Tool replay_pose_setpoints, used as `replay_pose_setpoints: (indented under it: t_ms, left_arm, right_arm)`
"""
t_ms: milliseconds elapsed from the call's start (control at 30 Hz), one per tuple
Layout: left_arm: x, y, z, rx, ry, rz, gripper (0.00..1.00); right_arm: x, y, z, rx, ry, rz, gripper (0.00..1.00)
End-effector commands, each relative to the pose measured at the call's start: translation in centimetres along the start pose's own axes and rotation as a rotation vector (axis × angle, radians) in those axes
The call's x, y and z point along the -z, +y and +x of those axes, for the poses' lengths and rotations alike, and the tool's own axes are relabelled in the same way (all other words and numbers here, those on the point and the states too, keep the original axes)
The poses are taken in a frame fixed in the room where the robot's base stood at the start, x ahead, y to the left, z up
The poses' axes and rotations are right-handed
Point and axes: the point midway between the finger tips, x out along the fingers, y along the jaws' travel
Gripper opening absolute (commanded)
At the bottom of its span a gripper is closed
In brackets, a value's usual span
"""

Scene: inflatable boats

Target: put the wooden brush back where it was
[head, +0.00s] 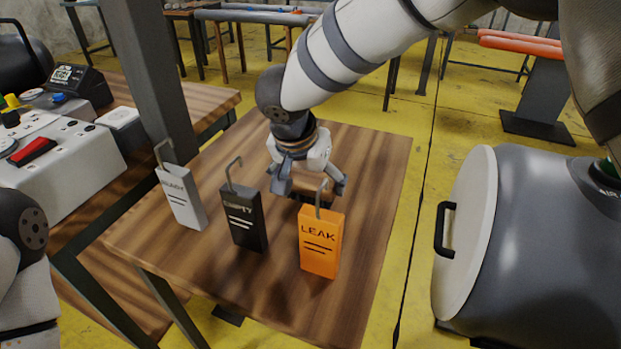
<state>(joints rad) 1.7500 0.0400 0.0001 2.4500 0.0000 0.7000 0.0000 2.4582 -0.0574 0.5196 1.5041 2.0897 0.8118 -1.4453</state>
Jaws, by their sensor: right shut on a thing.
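My right gripper (308,187) reaches down over the wooden table (375,190) from the upper right. Its fingers are shut on the wooden brush (300,184), a brown block that shows between them with a dark underside. The brush is low over the tabletop; I cannot tell whether it touches it. The fingers and the tags in front hide part of it. Only a link of my left arm shows at the left edge; its gripper is out of view.
Three hooked tags stand in front of my right gripper: a grey one (181,198), a black EMPTY one (244,219) and an orange LEAK one (320,243). A grey cylindrical tank (540,240) is at right. A control box (60,150) is at left. The table's right side is clear.

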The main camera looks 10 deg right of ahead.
Motion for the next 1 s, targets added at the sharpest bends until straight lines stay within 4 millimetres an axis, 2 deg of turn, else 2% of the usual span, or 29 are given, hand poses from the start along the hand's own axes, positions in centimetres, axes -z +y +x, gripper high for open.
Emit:
replay_pose_setpoints:
  t_ms: [67,100,133,467,567,667,800,1000]
  left_arm:
    - [0.0,0.0,0.1,0.000,-0.002,0.000,0.40]
    - [0.0,0.0,0.0,0.000,-0.001,0.000,0.40]
    - [0.0,0.0,0.0,0.000,-0.001,0.000,0.40]
    - [0.0,0.0,0.0,0.000,-0.001,0.000,0.40]
    - [0.1,0.0,-0.1,0.000,0.003,0.000,0.40]
    - [0.3,0.0,-0.5,-0.001,0.016,0.000,0.40]
    - [0.8,0.0,-1.2,-0.001,0.037,0.000,0.40]
    - [1.1,0.1,-1.6,-0.002,0.052,0.000,0.40]
  right_arm:
    - [-0.2,0.0,0.3,-0.001,-0.002,-0.001,0.53]
    - [-0.1,0.0,0.2,-0.001,-0.001,-0.001,0.92]
    - [-0.1,0.0,0.2,-0.001,-0.001,-0.001,0.99]
    - [-0.1,0.0,0.2,-0.001,-0.001,-0.001,1.00]
    - [0.1,0.0,-0.5,0.000,0.001,0.000,1.00]
    - [0.2,0.0,-2.8,0.004,0.003,0.002,1.00]
    - [0.3,0.0,-7.0,0.006,0.005,0.003,1.00]
    - [0.2,0.0,-11.1,0.002,0.002,0.001,1.00]
